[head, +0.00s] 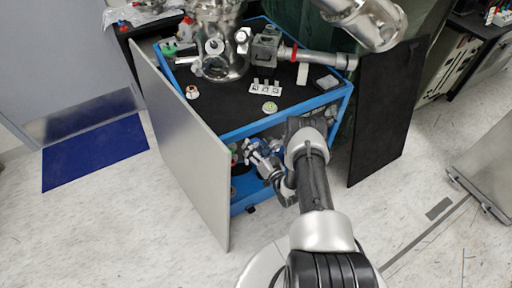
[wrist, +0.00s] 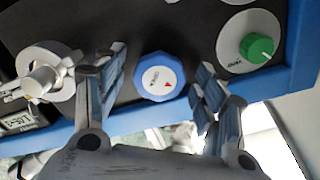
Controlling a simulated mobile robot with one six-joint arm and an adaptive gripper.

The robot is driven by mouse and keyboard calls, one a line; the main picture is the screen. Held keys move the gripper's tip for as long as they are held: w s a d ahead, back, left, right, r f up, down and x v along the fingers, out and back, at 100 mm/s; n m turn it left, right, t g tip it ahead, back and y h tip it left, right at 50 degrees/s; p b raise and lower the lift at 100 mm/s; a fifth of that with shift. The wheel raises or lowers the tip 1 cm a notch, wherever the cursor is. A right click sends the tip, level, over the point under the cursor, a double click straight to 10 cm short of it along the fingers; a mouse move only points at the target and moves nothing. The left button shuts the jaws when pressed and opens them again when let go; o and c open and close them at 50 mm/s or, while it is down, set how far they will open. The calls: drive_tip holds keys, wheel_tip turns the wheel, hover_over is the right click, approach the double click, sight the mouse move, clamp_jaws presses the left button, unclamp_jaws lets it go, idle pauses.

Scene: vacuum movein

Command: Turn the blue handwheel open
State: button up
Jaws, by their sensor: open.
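The blue handwheel (wrist: 160,77) is a faceted blue ring with a white centre that bears small lettering and a red mark. It sits on a black panel in the wrist view. My gripper (wrist: 163,62) is open, with one finger on the left of the wheel and one on the right. A gap shows between each finger and the rim in this view; I cannot tell the depth. In the head view my gripper (head: 262,160) reaches into the front of the blue-framed cabinet (head: 240,131), below its top. The wheel is mostly hidden there by the gripper.
A green knob (wrist: 258,48) on a white disc stands right of the wheel. A metal valve fitting (wrist: 42,80) stands left. The grey door panel (head: 185,140) and the black panel (head: 388,110) stand open on either side. A steel chamber (head: 218,40) stands on top.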

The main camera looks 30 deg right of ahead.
drive_tip(key=c, duration=1.1)
drive_tip(key=shift+o, duration=0.2)
drive_tip(key=shift+n, duration=0.3)
drive_tip(key=n, duration=1.1)
drive_tip(key=shift+d, duration=0.1)
drive_tip(key=shift+n, duration=0.5)
drive_tip(key=o, duration=1.1)
drive_tip(key=shift+c, duration=0.2)
